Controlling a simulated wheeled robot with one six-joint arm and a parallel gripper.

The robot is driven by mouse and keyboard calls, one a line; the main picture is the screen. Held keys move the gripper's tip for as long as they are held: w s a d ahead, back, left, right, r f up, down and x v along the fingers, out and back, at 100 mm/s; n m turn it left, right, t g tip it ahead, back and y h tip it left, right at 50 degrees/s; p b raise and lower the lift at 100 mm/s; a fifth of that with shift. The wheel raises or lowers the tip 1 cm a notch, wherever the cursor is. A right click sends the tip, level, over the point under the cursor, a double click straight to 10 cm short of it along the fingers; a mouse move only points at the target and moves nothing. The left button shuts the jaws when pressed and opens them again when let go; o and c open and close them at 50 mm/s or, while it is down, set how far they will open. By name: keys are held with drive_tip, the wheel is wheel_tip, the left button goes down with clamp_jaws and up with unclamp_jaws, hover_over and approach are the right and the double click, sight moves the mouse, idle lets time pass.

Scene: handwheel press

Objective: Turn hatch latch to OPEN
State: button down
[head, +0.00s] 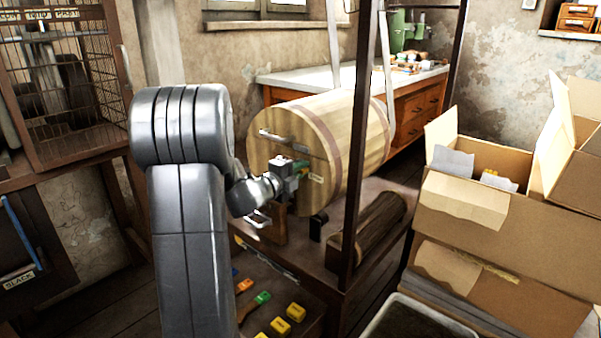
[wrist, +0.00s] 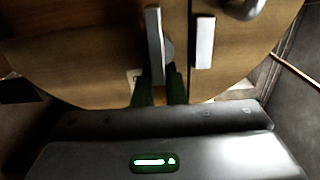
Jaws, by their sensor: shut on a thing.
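The hatch latch (wrist: 154,45) is a narrow grey bar on the wooden end face of the barrel (head: 335,120). In the wrist view it stands nearly upright in the picture, with a rounded grey part beside it. My gripper (wrist: 161,88) has green fingers, one on each side of the latch's near end, and is shut on it. In the head view my gripper (head: 299,167) is at the barrel's end face and hides the latch. A pale label (head: 316,178) is right of the fingers; its writing is too small to read.
A metal handle (head: 276,136) is on the barrel face above my gripper. A dark upright post (head: 358,150) stands right of it. Coloured blocks (head: 263,298) lie on a low shelf below. Open cardboard boxes (head: 470,210) fill the right side. A wire cage (head: 60,80) stands at left.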

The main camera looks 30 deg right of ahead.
idle(0.4)
drive_tip(key=c, duration=1.5)
unclamp_jaws()
drive_tip(key=p+v, duration=0.3)
drive_tip(key=v, duration=1)
drive_tip(key=shift+s+a, duration=0.2)
drive_tip(key=shift+a, duration=0.15)
drive_tip(key=shift+f, duration=0.1)
drive_tip(key=b+x, duration=0.3)
drive_tip(key=x, duration=1.1)
